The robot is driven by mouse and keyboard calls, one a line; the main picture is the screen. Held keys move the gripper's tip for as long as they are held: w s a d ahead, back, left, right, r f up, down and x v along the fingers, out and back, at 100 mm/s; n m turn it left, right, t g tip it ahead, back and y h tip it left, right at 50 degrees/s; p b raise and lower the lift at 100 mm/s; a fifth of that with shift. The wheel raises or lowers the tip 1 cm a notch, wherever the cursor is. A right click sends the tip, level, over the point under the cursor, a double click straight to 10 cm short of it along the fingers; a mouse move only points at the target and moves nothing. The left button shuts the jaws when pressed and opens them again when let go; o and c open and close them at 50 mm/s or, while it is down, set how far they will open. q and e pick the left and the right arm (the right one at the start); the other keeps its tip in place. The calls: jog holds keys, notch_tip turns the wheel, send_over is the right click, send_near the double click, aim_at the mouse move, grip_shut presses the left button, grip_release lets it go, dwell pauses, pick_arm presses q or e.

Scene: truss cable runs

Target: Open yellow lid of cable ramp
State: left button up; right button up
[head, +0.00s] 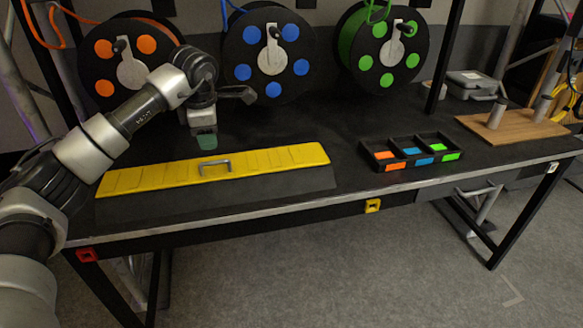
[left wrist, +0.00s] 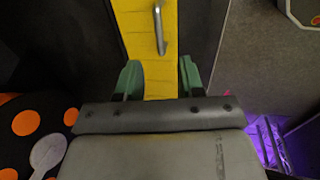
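The yellow lid (head: 130,180) lies flat and looks closed along the black cable ramp (head: 270,187) on the table. Its grey handle (head: 215,165) stands up near the middle of the lid. My left gripper (head: 204,141) hangs above and behind the lid, pointing down, a little left of the handle. In the left wrist view its green fingers (left wrist: 160,78) are spread apart with nothing between them. The yellow lid (left wrist: 132,22) runs beneath, and the handle (left wrist: 158,30) lies beyond the fingertips, apart from them. My right gripper is not in view.
Cable reels with orange (head: 104,48), blue (head: 252,34) and green (head: 365,62) discs stand behind the ramp. A black divided tray (head: 374,151) holds coloured pieces on the right. A wooden board (head: 515,130) lies farther right. The table between ramp and tray is clear.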

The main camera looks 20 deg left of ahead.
pick_arm(q)
jog(key=d+f+h, duration=0.2)
jog(key=d+h, duration=0.2)
jog(key=d, duration=0.5)
jog(key=d+f+t+h, duration=0.1)
jog(key=d+f+h, duration=0.2)
jog(key=d, duration=0.7)
jog(key=shift+d+m+h+p, duration=0.3)
jog(key=shift+h+p, duration=0.1)
jog(key=shift+h, duration=0.9)
